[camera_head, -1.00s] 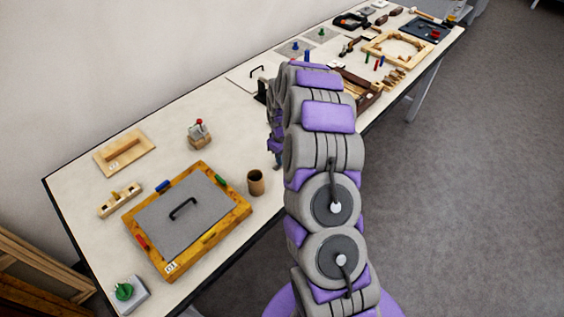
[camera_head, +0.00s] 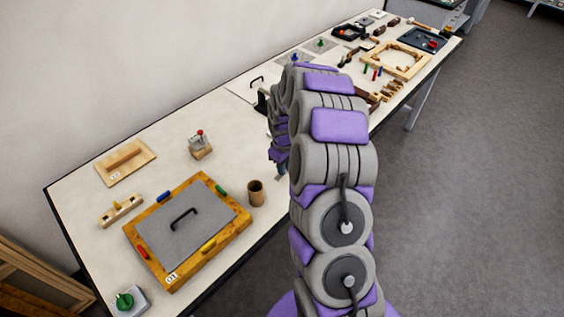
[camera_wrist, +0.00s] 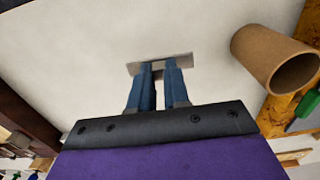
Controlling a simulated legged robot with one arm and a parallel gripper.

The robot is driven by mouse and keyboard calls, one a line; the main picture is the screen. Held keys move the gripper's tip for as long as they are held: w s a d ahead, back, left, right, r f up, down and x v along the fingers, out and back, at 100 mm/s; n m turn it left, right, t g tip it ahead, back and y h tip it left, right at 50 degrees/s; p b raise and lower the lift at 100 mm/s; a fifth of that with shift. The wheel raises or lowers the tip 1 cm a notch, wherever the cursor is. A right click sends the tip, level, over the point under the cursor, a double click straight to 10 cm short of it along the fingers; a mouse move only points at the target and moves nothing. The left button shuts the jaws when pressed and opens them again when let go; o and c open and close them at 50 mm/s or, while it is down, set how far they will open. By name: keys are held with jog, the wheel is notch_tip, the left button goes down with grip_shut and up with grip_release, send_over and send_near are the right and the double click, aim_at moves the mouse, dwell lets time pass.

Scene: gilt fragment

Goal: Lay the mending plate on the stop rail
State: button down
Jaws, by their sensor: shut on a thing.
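The mending plate (camera_wrist: 180,60) shows in the wrist view as a thin, flat grey metal strip, lying crosswise at the fingertips. My gripper (camera_wrist: 159,68) has its two blue fingers closed on the plate's middle, with both ends sticking out past them. Pale tabletop lies beyond; I cannot tell how high the plate is above it. I cannot surely tell which piece is the stop rail; a pale wooden strip with notches (camera_head: 121,211) lies at the table's left.
A brown cup (camera_head: 256,194) stands near the table's front edge, close right of the plate in the wrist view (camera_wrist: 268,58). A wooden frame with a grey handled panel (camera_head: 205,227) lies left of it. Tools crowd the far end. Bare tabletop (camera_head: 235,150) lies left of my arm.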

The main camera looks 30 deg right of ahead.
jog(key=s+a, duration=0.1)
jog(key=s, duration=0.3)
jog(key=s+a+p, duration=0.1)
jog(key=s, duration=0.3)
jog(key=s+a+r, duration=0.1)
jog(key=s, duration=0.4)
jog(key=shift+a+r+p, duration=0.1)
jog(key=shift+a+p, duration=0.05)
jog(key=shift+p, duration=0.15)
